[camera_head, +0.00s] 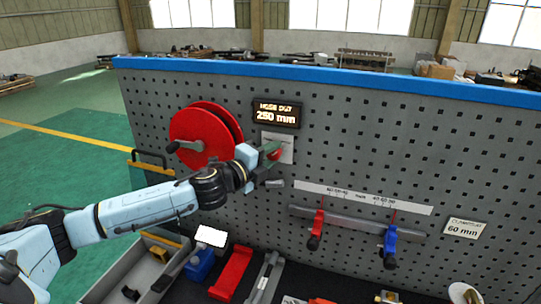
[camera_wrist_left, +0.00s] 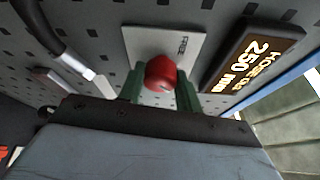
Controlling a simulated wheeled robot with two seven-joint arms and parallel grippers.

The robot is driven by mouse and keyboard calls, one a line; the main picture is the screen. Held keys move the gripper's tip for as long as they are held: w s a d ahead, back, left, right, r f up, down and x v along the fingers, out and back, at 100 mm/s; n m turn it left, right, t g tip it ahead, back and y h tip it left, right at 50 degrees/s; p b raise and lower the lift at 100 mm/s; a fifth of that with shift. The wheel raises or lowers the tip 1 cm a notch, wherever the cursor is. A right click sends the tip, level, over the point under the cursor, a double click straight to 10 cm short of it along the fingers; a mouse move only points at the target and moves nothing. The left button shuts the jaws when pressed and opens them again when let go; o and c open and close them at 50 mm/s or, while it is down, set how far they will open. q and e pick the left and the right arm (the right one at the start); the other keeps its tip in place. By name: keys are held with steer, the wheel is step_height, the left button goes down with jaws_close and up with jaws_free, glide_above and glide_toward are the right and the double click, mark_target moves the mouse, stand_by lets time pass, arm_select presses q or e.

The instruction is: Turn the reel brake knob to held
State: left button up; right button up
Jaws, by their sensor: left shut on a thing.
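The red reel brake knob (camera_head: 275,152) sits on a pale square plate (camera_head: 289,142) on the pegboard, right of the red hose reel (camera_head: 188,124). In the left wrist view the knob (camera_wrist_left: 161,72) is between the two green fingers of my left gripper (camera_wrist_left: 160,88), which is shut on it. The plate (camera_wrist_left: 140,42) there carries a small label that looks like "FREE". The gripper (camera_head: 270,158) partly covers the knob in the head view. I cannot tell which way the knob points. My right gripper is in neither view.
A display (camera_head: 276,114) reading 250 mm is just above the plate. A hose end (camera_head: 274,183) sticks out below. A rail with a red clamp (camera_head: 316,230) and a blue clamp (camera_head: 390,245) is to the right. A red tray (camera_head: 232,272) lies below.

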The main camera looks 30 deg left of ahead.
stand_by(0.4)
arm_select(q)
steer(key=o, duration=1)
steer(key=shift+c, duration=0.2)
steer(key=shift+s, duration=0.1)
steer(key=shift+s, duration=0.25)
steer(key=s+a+b, duration=0.2)
steer(key=s, duration=1)
steer(key=shift+s+r+b, duration=0.25)
steer(key=shift+r+b, duration=0.05)
steer(key=shift+b, duration=0.1)
